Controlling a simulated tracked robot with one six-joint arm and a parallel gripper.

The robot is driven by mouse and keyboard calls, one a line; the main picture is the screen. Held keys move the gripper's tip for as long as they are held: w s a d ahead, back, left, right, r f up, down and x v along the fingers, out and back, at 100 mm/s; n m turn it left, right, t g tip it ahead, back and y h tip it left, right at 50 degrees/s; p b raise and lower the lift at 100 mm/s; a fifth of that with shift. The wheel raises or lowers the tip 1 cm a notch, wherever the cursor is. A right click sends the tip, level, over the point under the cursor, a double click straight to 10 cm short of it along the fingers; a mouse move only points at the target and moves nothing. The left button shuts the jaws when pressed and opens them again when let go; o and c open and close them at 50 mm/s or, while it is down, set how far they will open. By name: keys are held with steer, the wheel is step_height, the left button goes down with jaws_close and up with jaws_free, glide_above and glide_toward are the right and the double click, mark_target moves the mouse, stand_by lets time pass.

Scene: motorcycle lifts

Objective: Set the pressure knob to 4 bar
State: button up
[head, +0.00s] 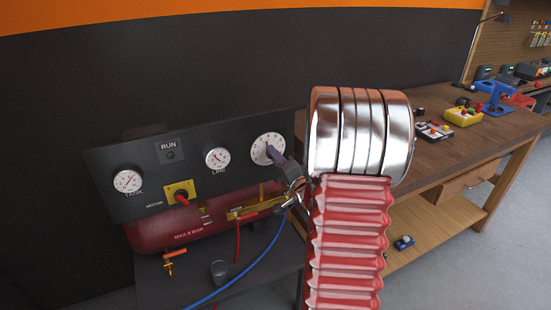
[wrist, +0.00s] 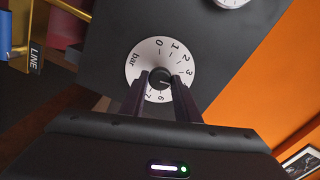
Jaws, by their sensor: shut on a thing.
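The pressure knob (wrist: 160,76) is a small dark knob at the centre of a white dial (wrist: 138,76) marked in bar, on the dark panel. In the wrist view my gripper (wrist: 160,84) is shut on the knob, one finger on each side. The 0, 1, 2 and 3 marks show above and right of the knob, and 6 and 7 below; my right finger hides part of the scale near 4 and 5. A small light mark on the knob seems to point right; its exact reading is unclear. The dial (head: 263,145) also shows in the head view, partly behind my gripper.
The panel (head: 110,195) also carries a TANK gauge (head: 128,181), a LINE gauge (head: 217,158) and a yellow motor switch (head: 180,193). A red tank (head: 160,232), a blue hose (head: 236,277) and a cup (head: 219,270) are below. A wooden workbench (head: 440,170) stands right.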

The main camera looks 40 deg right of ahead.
steer(key=shift+f+m, duration=0.15)
steer(key=shift+m, duration=0.95)
steer(key=o, duration=0.7)
steer(key=shift+d, duration=0.1)
steer(key=shift+c, duration=0.2)
steer(key=o, duration=0.4)
